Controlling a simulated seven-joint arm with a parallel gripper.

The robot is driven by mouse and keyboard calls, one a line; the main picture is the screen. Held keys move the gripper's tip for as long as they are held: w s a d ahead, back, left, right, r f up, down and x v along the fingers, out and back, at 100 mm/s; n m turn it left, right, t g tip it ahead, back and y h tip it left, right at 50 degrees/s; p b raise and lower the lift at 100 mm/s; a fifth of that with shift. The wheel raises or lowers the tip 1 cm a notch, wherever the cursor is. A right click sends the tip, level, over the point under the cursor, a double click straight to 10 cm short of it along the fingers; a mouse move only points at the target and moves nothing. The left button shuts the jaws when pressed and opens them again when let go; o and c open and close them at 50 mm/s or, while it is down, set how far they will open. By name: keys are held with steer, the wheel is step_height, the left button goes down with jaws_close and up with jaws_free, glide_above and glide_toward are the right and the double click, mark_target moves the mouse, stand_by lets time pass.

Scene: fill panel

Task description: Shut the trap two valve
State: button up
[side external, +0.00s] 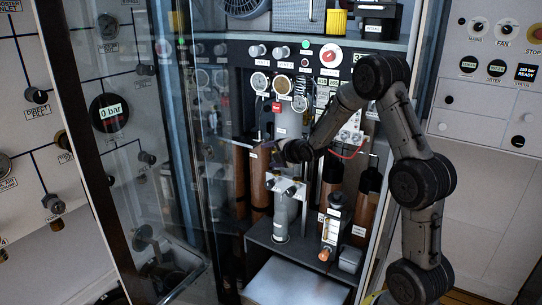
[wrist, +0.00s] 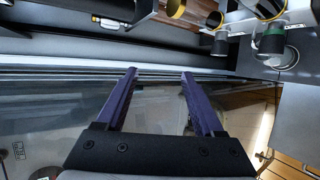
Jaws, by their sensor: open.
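My gripper (side external: 272,152) is inside the open cabinet in the side external view, in front of a grey upright cylinder (side external: 288,122). In the wrist view its two purple fingers (wrist: 159,78) are spread apart with nothing between them. Small valve knobs (side external: 290,191) sit on a fitting below my gripper. In the wrist view, dark-capped fittings (wrist: 271,42) on a pale bracket are at the upper right, apart from the fingers. I cannot read a trap two label, so I cannot tell which valve it is.
A glass door (side external: 130,110) stands on the left of the cabinet. Copper-coloured cylinders (side external: 258,182) stand behind and beside my gripper. A grey box (side external: 296,282) lies at the cabinet floor. A panel with a 0 bar display (side external: 110,112) is at the left.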

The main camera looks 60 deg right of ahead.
step_height(320, 180, up, 4)
steer(key=w+d+m+t+h, duration=0.1)
steer(key=d+m, duration=0.1)
steer(key=m, duration=0.2)
steer(key=m+g+h, duration=1.2)
steer(key=m, duration=1.8)
glide_above(289, 194)
steer(key=w+a, duration=0.1)
steer(key=a, duration=0.3)
step_height(289, 194, down, 12)
steer(key=s+a+f, duration=0.1)
steer(key=a+f, duration=0.8)
steer(key=a, duration=0.1)
steer(key=shift+n, duration=0.4)
steer(key=d, duration=1.3)
steer(key=shift+d+r, duration=0.15)
steer(key=shift+d, duration=0.1)
